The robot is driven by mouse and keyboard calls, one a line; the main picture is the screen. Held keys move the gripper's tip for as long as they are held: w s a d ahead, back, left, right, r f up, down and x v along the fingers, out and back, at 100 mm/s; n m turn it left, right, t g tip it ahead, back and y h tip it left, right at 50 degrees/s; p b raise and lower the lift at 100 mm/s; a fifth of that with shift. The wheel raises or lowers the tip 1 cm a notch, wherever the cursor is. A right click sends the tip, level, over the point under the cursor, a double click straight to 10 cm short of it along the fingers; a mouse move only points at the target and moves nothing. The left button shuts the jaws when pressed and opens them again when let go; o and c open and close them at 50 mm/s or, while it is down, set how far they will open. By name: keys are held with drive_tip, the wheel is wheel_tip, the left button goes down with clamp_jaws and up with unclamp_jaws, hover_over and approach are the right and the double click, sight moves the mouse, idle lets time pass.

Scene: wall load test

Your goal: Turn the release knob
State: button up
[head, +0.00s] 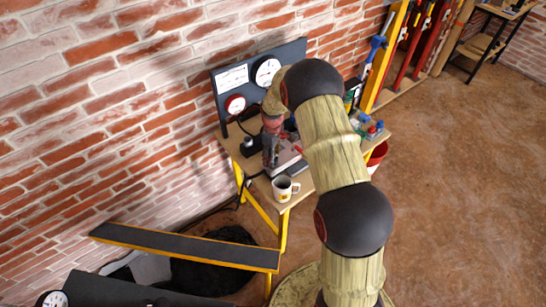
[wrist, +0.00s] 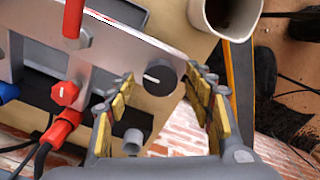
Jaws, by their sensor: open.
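A round black knob (wrist: 160,77) with a white pointer line is on the grey metal panel (wrist: 120,38) in the wrist view. My gripper (wrist: 158,84) is open, with one yellow-padded finger on each side of this knob. I cannot tell whether the pads touch it. A smaller red knob (wrist: 65,93) sits to the left on the same device, below a red handle (wrist: 73,18). No label shows which is the release knob. In the head view the device (head: 288,160) stands on the small table, with my arm partly covering it.
A mug (head: 284,188) stands near the table's front edge and also shows in the wrist view (wrist: 205,18). Red cable plugs (wrist: 55,135) lie left of my gripper. Small bottles (head: 368,127) are at right.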

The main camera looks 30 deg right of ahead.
wheel_tip(320, 180, up, 12)
drive_tip(key=shift+f, duration=0.2)
drive_tip(key=shift+a, duration=0.1)
idle(0.4)
drive_tip(key=s+a+r+m+t+b, duration=0.1)
drive_tip(key=s+a+r, duration=0.3)
drive_tip(key=s, duration=0.7)
drive_tip(key=s+a+r+m+t+b, duration=0.2)
drive_tip(key=s+a+r+m+b, duration=0.1)
drive_tip(key=s+r, duration=0.6)
drive_tip(key=s+a+r+m+t+b, duration=0.2)
drive_tip(key=s+a+r, duration=0.4)
drive_tip(key=s, duration=0.8)
drive_tip(key=shift+r+m, duration=0.6)
drive_tip(key=shift+m, duration=0.3)
